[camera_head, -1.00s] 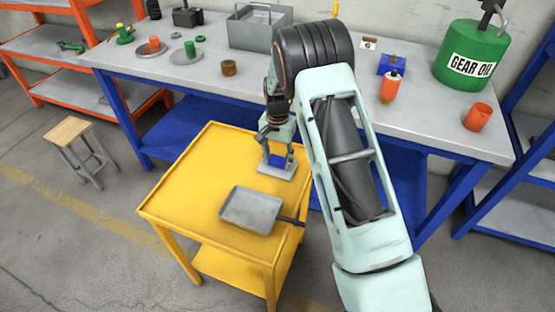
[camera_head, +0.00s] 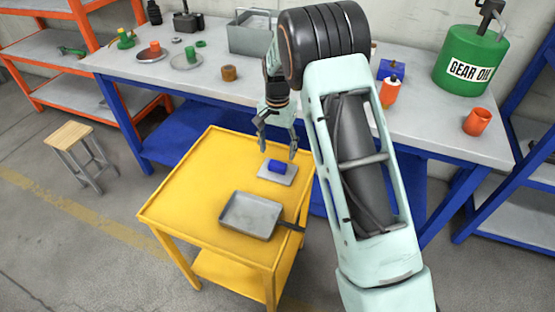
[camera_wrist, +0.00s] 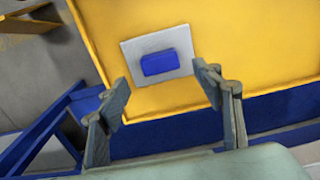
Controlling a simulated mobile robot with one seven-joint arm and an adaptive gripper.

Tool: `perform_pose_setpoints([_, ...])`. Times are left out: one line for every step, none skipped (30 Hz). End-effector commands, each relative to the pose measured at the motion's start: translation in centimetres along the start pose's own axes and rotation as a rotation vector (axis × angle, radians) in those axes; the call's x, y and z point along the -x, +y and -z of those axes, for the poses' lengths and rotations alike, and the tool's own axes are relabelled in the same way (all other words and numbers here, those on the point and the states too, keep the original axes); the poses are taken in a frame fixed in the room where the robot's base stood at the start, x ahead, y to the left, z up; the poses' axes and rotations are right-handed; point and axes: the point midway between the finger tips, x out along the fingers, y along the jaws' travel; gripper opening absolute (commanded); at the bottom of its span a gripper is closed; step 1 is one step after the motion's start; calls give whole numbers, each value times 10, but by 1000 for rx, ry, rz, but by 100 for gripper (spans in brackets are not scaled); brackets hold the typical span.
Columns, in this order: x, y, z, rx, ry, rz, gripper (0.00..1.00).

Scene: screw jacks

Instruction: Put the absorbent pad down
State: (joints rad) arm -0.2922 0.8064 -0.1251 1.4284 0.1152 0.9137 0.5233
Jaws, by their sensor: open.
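A flat light-grey square (camera_head: 282,181) lies on the yellow cart (camera_head: 185,205), near its far right corner. A small blue block (camera_head: 277,166) rests on top of it. I cannot tell for sure which of these two is the absorbent pad. The wrist view also shows the blue block (camera_wrist: 166,62) on the light-grey square (camera_wrist: 133,51), flat and clear of the fingers. My gripper (camera_head: 278,152) is open and empty, its fingers pointing down just above the block, one on each side. In the wrist view my gripper (camera_wrist: 160,76) is spread wide.
A grey metal tray (camera_head: 250,214) with a dark handle sits on the cart, nearer the front. The cart's left half is bare. Behind the cart stands a grey-topped workbench (camera_head: 445,130) with a green gear oil can (camera_head: 468,60), an orange bottle (camera_head: 390,92) and an orange cup (camera_head: 478,121).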

Motion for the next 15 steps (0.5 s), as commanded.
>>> perform_pose_setpoints([12,-1,1,0,3,2,60])
perform_pose_setpoints([17,0,1,0,3,2,60])
perform_pose_setpoints([23,0,0,0,2,1,60])
perform_pose_setpoints([28,0,0,0,2,1,60])
perform_pose_setpoints([32,0,1,0,2,1,60])
perform_pose_setpoints([36,0,0,0,1,1,60])
perform_pose_setpoints([38,0,0,0,1,0,60])
perform_pose_setpoints([40,0,0,0,0,0,60])
perform_pose_setpoints([43,0,0,0,0,-1,60])
perform_pose_setpoints([44,0,0,0,0,-1,60])
perform_pose_setpoints([45,0,0,-1,0,-1,60])
perform_pose_setpoints([46,0,0,-1,0,-1,60])
perform_pose_setpoints([46,0,0,-1,0,-1,60])
perform_pose_setpoints([46,0,0,-1,0,-1,60])
perform_pose_setpoints([46,0,0,-1,0,-1,60])
